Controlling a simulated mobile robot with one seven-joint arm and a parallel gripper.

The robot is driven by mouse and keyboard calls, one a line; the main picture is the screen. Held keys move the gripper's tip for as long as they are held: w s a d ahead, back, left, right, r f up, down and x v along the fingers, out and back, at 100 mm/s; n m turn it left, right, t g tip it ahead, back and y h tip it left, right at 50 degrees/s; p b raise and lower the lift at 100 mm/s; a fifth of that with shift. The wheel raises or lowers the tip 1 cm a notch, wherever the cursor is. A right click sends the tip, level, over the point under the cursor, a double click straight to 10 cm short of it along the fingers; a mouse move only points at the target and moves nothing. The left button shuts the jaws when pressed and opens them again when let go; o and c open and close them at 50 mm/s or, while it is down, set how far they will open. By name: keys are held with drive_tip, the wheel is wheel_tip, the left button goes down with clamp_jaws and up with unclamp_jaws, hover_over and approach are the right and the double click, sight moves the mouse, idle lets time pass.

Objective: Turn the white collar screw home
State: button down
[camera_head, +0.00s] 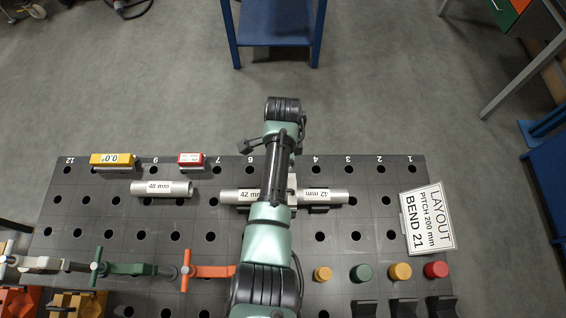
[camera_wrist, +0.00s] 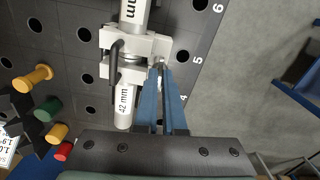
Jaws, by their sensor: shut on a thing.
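A white collar (camera_wrist: 122,42) is around the joint of two steel tubes in the wrist view. The upper tube (camera_wrist: 132,12) and the lower tube, labelled 42 mm (camera_wrist: 124,112), leave it on opposite sides. A black lever (camera_wrist: 114,62) stands on the collar's left side. My gripper (camera_wrist: 161,70) has long blue fingers, shut at the collar's right side on the white collar screw, which the fingertips mostly hide. In the head view the collar (camera_head: 292,184) shows only in part beside my arm, and my gripper is hidden there.
The dark perforated table holds a loose 48 mm tube (camera_head: 161,188), a yellow block (camera_head: 112,160), a red block (camera_head: 191,159) and a layout sign (camera_head: 427,217). Coloured knobs (camera_head: 361,272) and clamps (camera_head: 207,271) line the near side. Bare table lies right of the tubes.

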drive_tip(key=shift+w+r, duration=0.2)
drive_tip(key=shift+r, duration=0.05)
drive_tip(key=c, duration=1.1)
unclamp_jaws()
drive_tip(key=shift+o, duration=0.5)
drive_tip(key=shift+s+f, duration=0.15)
wheel_tip(320, 180, up, 13)
drive_tip(key=b, duration=0.2)
